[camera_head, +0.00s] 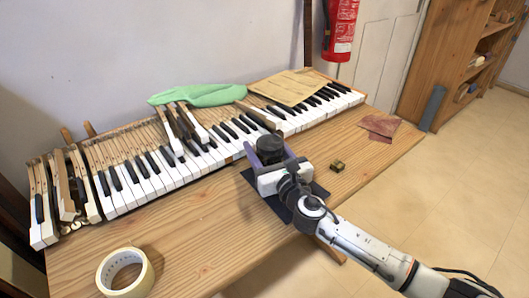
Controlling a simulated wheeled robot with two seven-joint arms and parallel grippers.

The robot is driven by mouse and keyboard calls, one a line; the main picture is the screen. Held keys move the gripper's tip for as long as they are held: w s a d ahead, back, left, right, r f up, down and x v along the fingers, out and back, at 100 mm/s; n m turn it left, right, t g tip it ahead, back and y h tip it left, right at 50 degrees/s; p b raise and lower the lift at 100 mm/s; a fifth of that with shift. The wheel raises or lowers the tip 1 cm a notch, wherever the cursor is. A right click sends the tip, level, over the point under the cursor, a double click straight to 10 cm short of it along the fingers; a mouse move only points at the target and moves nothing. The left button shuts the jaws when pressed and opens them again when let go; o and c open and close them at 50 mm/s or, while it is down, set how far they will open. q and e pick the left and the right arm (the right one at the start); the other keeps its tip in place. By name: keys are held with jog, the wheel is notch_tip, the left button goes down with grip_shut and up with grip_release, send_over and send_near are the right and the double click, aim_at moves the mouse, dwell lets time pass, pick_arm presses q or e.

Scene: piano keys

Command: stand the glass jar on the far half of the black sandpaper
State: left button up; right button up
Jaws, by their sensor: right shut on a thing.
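My right gripper (270,155) comes in from the lower right and is shut on the glass jar (270,145). The jar shows as a dark round top between the two fingers; its lower part is hidden by the gripper. The black sandpaper (250,177) lies on the wooden table just in front of the piano keys. It is largely covered by my right gripper and wrist. The jar appears over or close to its far edge; I cannot tell whether it touches the sandpaper. My left gripper is not in view.
The piano keyboard (140,185) runs along the back, with loose keys and a green cloth (205,95) on it. A tape roll (125,272) lies at the front left. A small brass block (337,166) and reddish sandpaper pieces (379,127) lie at the right. The table's front middle is clear.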

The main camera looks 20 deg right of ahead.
dwell(0.3)
jog(key=o, duration=1.4)
jog(key=shift+f, duration=0.15)
jog(key=shift+c, duration=0.2)
jog(key=shift+r, duration=0.2)
jog(key=s, duration=0.8)
jog(key=s+d, duration=0.1)
jog(key=s, duration=0.3)
jog(key=shift+p, duration=0.4)
